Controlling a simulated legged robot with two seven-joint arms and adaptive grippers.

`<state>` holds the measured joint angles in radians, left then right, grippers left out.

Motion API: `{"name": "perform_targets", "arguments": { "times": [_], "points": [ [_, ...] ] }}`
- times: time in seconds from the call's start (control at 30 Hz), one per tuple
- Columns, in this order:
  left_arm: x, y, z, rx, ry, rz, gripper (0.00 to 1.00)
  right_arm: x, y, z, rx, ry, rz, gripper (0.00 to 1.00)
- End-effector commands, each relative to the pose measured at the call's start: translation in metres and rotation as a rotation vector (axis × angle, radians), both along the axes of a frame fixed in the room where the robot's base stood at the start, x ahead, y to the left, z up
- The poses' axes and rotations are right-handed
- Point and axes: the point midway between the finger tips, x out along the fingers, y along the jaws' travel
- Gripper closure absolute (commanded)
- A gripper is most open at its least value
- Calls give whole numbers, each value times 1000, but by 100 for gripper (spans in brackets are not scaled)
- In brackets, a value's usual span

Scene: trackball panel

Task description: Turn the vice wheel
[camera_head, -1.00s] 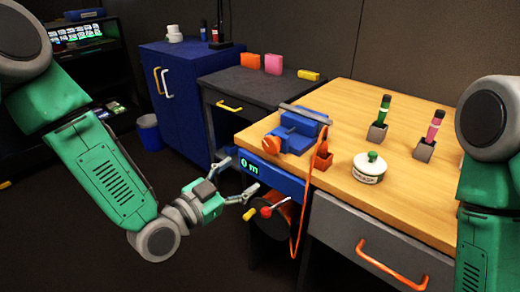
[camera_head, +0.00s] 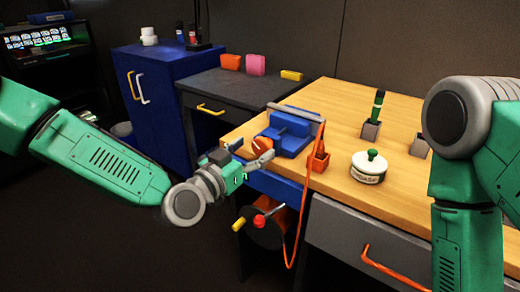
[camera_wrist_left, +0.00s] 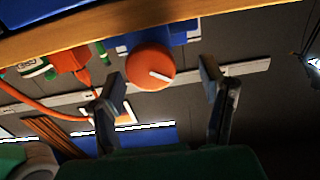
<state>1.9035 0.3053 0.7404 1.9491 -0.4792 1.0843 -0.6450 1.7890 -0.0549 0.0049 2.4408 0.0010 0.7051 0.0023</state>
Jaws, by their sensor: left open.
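The blue vice (camera_head: 292,130) sits on the left front corner of the wooden workbench. Its round orange wheel (camera_head: 262,142) faces my left gripper (camera_head: 250,152) and is partly hidden by it. My left gripper is open, with its fingertips close to the wheel at the bench's edge. In the left wrist view the orange wheel (camera_wrist_left: 150,65), with a pale bar mark on its face, shows just beyond and between the two spread fingers of the left gripper (camera_wrist_left: 160,82). I cannot tell whether a finger touches it. My right gripper is out of view.
An orange holder (camera_head: 319,160) with a hanging orange cable stands right of the vice. A white jar (camera_head: 369,166) and a green-capped tool in a block (camera_head: 372,127) are farther right. Below the bench edge are red and yellow handles (camera_head: 259,220). A dark cabinet (camera_head: 240,92) stands behind.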

Motion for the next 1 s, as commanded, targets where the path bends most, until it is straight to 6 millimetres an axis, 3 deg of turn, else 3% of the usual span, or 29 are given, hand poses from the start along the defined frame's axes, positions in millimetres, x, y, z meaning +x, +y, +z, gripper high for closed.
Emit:
{"name": "perform_targets", "arguments": {
  "times": [0.23,0.47,0.5,0.63,1.0],
  "points": [
    [14,-21,1,10,-1,-3,36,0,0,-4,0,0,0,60],
    [14,-19,1,7,0,-3,36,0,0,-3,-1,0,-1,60],
    [15,-18,1,6,-1,-2,40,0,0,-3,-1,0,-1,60],
    [14,-14,1,2,0,-4,85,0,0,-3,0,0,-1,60],
    [13,-15,-1,7,3,-1,87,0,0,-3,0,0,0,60]
  ]
}}
